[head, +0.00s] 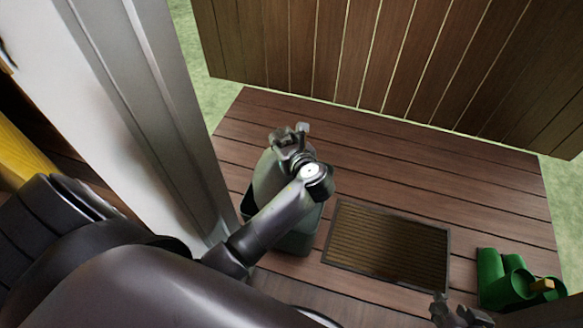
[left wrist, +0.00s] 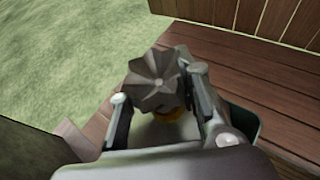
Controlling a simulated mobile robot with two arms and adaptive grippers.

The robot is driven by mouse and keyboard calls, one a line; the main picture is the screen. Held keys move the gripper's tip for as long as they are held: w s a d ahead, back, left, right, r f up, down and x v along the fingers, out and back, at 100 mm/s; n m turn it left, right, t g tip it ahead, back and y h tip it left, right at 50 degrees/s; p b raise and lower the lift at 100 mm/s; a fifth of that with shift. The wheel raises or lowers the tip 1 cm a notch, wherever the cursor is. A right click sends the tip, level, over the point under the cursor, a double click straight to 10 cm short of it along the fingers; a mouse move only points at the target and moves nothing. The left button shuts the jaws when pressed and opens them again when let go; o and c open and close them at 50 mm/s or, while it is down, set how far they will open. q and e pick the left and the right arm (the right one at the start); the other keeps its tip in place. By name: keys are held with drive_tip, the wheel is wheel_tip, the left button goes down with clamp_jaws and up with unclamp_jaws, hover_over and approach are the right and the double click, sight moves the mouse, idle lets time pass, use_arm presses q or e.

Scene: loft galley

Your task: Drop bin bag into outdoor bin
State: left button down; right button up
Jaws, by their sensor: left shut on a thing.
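My left gripper (head: 291,135) is shut on the gathered grey neck of the bin bag (left wrist: 157,82), with a finger on each side of it in the left wrist view. In the head view the greyish bag (head: 266,182) shows beneath the gripper and forearm, largely covered by them. The dark green outdoor bin (head: 293,243) stands on the deck below; its rim also shows in the left wrist view (left wrist: 243,120). The bag is over the bin, but how far inside it hangs is hidden. My right gripper (head: 460,312) is partly cut off at the bottom edge.
A brown doormat (head: 388,246) with a dark border lies right of the bin. Green boots (head: 507,280) stand at the far right. A pale door frame (head: 150,100) rises close on the left. A wooden fence (head: 380,50) closes the far side of the deck.

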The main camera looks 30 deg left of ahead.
use_arm(q)
drive_tip(key=shift+r, duration=0.15)
drive_tip(key=c, duration=1.4)
unclamp_jaws()
drive_tip(key=o, duration=0.3)
drive_tip(key=shift+f, duration=0.2)
drive_tip(key=shift+s+d, duration=0.1)
drive_tip(key=v, duration=1.2)
drive_tip(key=shift+r, duration=0.1)
